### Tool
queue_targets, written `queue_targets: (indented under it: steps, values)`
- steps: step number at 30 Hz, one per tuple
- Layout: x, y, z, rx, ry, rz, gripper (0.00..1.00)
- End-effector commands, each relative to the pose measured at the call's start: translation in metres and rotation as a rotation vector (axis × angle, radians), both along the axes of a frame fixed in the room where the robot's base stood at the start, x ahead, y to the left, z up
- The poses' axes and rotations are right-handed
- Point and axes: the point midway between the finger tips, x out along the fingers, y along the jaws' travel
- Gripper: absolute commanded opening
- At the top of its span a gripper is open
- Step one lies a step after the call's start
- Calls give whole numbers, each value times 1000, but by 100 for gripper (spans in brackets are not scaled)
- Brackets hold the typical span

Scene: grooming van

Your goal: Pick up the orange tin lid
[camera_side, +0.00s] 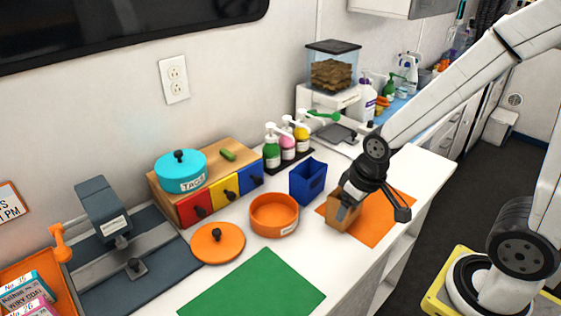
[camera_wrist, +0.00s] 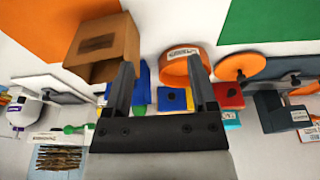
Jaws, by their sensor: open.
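The orange tin lid (camera_side: 217,243) lies flat on the white counter in the side view, with a dark knob on top. It also shows in the wrist view (camera_wrist: 238,66) at the right, beyond my right finger. The open orange tin (camera_side: 274,217) stands just right of the lid, bearing a white label; it shows in the wrist view too (camera_wrist: 185,66). My gripper (camera_side: 349,207) is at the brown box (camera_side: 340,214), well right of the lid. In the wrist view my gripper (camera_wrist: 162,85) has its fingers apart with nothing between them. Whether it touches the box is unclear.
A blue bin (camera_side: 307,181) stands behind the tin. A drawer block (camera_side: 217,190) carries a turquoise tin (camera_side: 181,171). A green sheet (camera_side: 252,286) lies in front of the lid, and an orange sheet (camera_side: 384,219) lies under the box. A grey press (camera_side: 110,235) is at left.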

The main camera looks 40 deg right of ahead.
Motion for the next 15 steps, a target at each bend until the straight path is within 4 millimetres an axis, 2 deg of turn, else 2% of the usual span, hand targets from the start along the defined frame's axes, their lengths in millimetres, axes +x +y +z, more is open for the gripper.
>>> queue_targets:
  steps: [5,8,15]
  values:
    - [18,7,2,-15,13,84,73]
    - [37,14,3,-29,26,173,73]
    - [93,44,5,-73,66,468,73]
